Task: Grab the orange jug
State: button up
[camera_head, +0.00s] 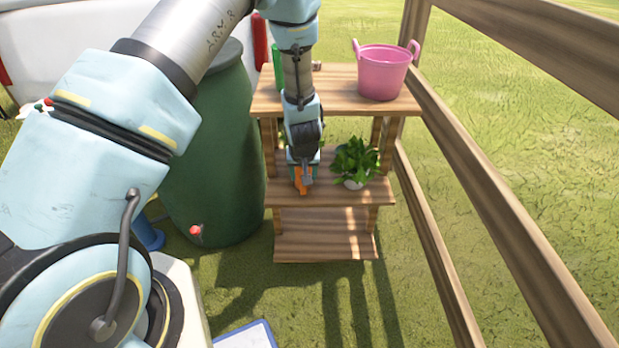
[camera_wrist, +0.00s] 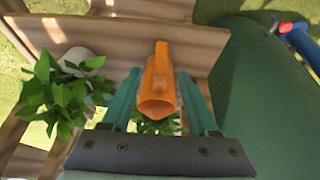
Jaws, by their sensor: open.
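The orange jug (camera_head: 302,184) is on the middle shelf of the wooden stand, largely hidden by my gripper (camera_head: 304,168) in the head view. In the wrist view the orange jug (camera_wrist: 158,88) shows with its open mouth towards the camera and its handle pointing up the picture. My gripper (camera_wrist: 158,80) is open, with one teal finger on each side of the jug. Small gaps show between the fingers and the jug. I cannot tell how deep the jug sits between the fingers.
The wooden stand (camera_head: 325,247) has several shelves. A potted plant (camera_head: 355,162) is right of the jug. A pink bucket (camera_head: 382,72) is on the top shelf. A green barrel (camera_head: 215,150) stands close on the left. A wooden fence (camera_head: 500,215) runs along the right.

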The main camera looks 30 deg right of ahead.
aim_at(299, 171)
jog(key=shift+x, duration=4.1)
jog(key=shift+w, duration=0.1)
jog(key=shift+c, duration=0.3)
grip_shut()
jog(key=shift+r, duration=0.1)
